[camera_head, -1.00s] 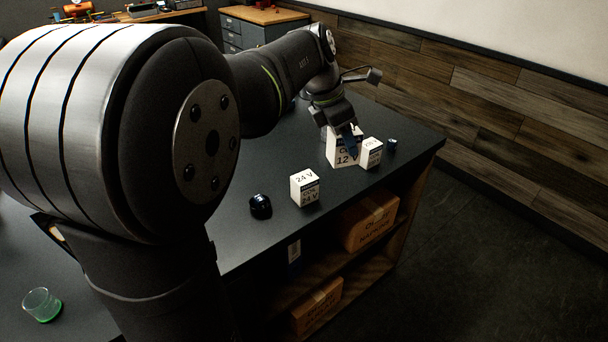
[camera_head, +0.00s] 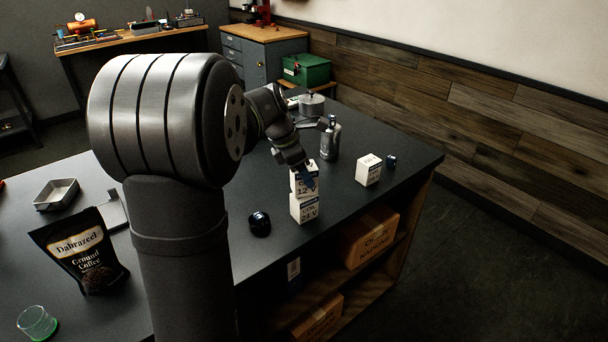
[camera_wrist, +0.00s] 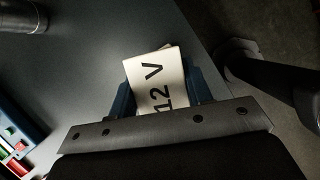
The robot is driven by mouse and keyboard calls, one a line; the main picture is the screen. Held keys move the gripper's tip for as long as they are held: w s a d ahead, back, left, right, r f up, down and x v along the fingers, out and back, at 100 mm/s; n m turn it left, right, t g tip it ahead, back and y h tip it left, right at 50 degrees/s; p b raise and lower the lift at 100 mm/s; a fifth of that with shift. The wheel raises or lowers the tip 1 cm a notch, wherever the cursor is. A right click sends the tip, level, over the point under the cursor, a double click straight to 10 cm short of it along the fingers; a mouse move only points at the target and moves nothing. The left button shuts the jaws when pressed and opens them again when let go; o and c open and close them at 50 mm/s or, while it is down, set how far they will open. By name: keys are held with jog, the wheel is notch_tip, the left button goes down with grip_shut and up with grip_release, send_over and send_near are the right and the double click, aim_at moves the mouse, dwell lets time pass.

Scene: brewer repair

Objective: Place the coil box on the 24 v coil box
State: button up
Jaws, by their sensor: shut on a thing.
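The white coil box marked 12 V (camera_head: 301,186) is between the fingers of my gripper (camera_head: 306,177). It is directly above the white 24 V coil box (camera_head: 304,209), which stands on the dark table, and looks stacked on it. Whether the two touch or a thin gap remains, I cannot tell.
A black round part (camera_head: 260,223) is left of the stack. A metal canister (camera_head: 331,140) stands behind. A coffee bag (camera_head: 82,250) and green-bottomed cup (camera_head: 37,323) are at the left.

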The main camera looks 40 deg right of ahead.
jog(key=shift+f, duration=0.5)
jog(key=shift+f, duration=0.15)
jog(key=o, duration=1.1)
jog(key=v, duration=1.2)
